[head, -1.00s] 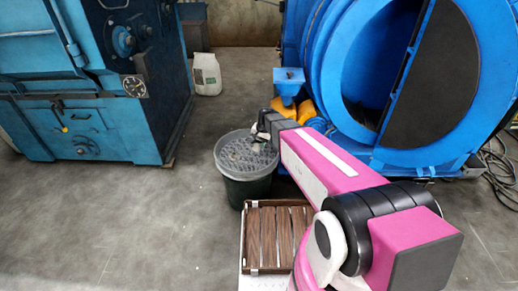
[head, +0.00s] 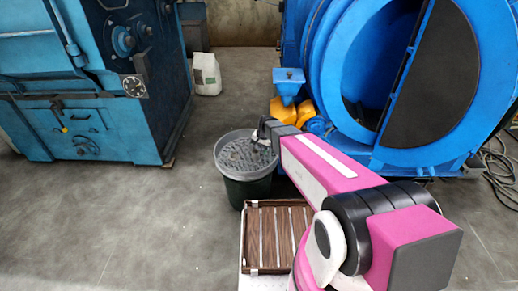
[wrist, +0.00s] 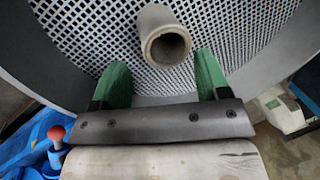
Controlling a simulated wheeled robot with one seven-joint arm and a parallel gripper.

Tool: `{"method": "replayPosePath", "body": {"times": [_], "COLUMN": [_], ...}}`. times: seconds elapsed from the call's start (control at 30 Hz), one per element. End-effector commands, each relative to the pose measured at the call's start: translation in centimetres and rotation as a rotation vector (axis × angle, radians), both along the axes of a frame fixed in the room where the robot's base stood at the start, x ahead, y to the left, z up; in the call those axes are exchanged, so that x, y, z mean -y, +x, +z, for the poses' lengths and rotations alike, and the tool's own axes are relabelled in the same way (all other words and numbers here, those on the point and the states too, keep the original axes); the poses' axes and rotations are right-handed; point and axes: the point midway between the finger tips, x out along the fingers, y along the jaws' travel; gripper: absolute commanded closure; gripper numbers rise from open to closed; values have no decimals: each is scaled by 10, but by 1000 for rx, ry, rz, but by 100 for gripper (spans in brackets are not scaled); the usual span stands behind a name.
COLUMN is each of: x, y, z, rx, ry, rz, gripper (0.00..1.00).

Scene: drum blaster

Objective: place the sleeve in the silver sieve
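The silver sieve (head: 238,158) is a round grey mesh pan on top of a dark green bin (head: 248,192). Its mesh (wrist: 75,40) fills most of the wrist view. The sleeve (wrist: 163,38) is a short, thick, grey-tan tube. In the wrist view it is against the mesh, its open end facing the camera, just beyond and between the fingertips. My gripper (wrist: 160,75) is open, with two green fingers and clear gaps on both sides of the sleeve. In the head view my gripper (head: 262,140) is over the sieve's right side; the sleeve is too small to make out there.
A wooden slatted crate (head: 278,235) stands in front of the bin. A blue drum machine (head: 350,150) with a yellow part (head: 283,112) is behind and right. A blue-green machine (head: 95,90) stands left. A white sack (head: 206,75) is behind. The floor left of the bin is clear.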

Motion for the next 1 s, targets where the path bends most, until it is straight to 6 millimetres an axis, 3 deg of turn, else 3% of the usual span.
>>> {"method": "replayPosePath", "body": {"times": [0.33, 0.8, 1.0], "x": [2, 21, 25], "y": [-1, -9, -10], "z": [12, 95, 114], "rx": [1, 2, 0], "ry": [0, 0, 0], "rz": [0, 0, 0], "gripper": [31, 31, 31]}}
